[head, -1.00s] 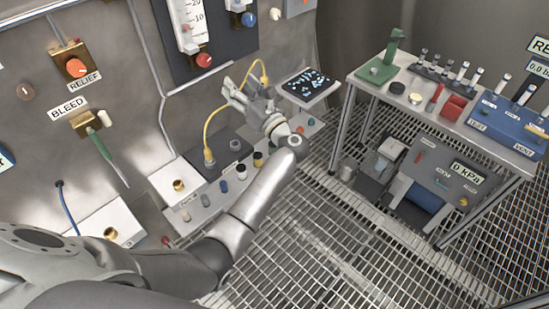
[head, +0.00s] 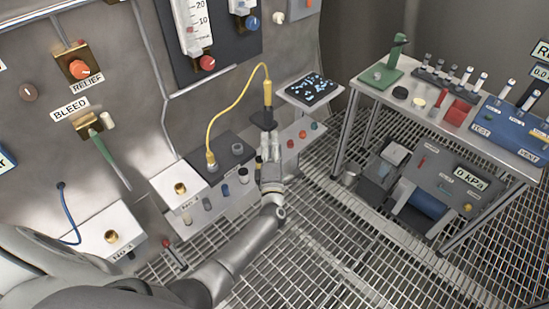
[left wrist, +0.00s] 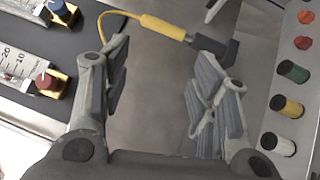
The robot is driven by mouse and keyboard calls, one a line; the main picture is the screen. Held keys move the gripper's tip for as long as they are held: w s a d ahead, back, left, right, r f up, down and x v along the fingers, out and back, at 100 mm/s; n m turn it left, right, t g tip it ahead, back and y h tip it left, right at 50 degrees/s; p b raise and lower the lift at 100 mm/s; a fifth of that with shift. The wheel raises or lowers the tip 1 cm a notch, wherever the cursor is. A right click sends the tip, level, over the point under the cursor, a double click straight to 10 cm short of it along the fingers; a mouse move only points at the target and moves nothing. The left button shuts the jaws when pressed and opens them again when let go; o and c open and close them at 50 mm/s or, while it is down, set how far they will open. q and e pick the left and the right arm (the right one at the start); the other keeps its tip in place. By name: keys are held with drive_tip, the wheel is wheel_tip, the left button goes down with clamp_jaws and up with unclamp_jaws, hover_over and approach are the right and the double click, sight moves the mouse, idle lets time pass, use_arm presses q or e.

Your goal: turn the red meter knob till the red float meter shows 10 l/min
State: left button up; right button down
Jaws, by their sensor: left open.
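The red meter knob (head: 207,63) sits at the foot of the red float meter (head: 192,28), on the dark panel on the wall. In the left wrist view the red knob (left wrist: 46,80) is at the left edge, outside the fingers, beside part of its scale (left wrist: 14,62). The exact float reading is too small to tell. My left gripper (head: 268,148) is open, below and right of the knob and well apart from it. In the left wrist view the open fingers (left wrist: 158,62) have nothing gripped between them. My right gripper is not in view.
A yellow cable with a plug (head: 267,94) and dark end is just beyond my left gripper. A blue knob (head: 250,21) neighbours the red one. Below are a shelf with coloured caps (head: 243,175) and a small black-topped tray (head: 313,88). A bench (head: 362,82) stands right.

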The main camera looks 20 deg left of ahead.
use_arm(q)
drive_tip(key=shift+s+d+f+m+h, duration=0.2)
drive_tip(key=shift+f+m+h, duration=0.1)
drive_tip(key=shift+f+m, duration=0.3)
drive_tip(key=shift+s+d+f+m+h, duration=0.15)
drive_tip(key=shift+d+f+m+h, duration=0.2)
drive_tip(key=shift+f, duration=0.4)
drive_tip(key=shift+s+d+f+m+h, duration=0.1)
drive_tip(key=shift+s+f+m+h, duration=0.15)
drive_tip(key=shift+f+m, duration=0.35)
drive_tip(key=shift+f, duration=0.1)
drive_tip(key=s+d+f+m+g+h, duration=0.35)
drive_tip(key=s+f+m, duration=0.35)
drive_tip(key=s+f, duration=0.5)
drive_tip(key=s+d+f+m+g+h, duration=0.3)
drive_tip(key=s+f+m, duration=0.5)
drive_tip(key=f, duration=0.8)
drive_tip(key=s+a+f+m+g, duration=0.2)
drive_tip(key=s+f+m+g, duration=0.1)
drive_tip(key=s, duration=0.8)
drive_tip(key=s+a+f+m+g, duration=0.2)
drive_tip(key=s+f, duration=0.4)
drive_tip(key=s, duration=0.5)
drive_tip(key=s+a+f+m+g+b, duration=0.1)
drive_tip(key=s+f+m+g, duration=0.3)
drive_tip(key=s, duration=0.7)
drive_tip(key=shift+s+a+f+g, duration=0.3)
drive_tip(key=shift+a+f+g, duration=0.15)
drive_tip(key=shift+g, duration=0.3)
drive_tip(key=shift+d, duration=0.1)
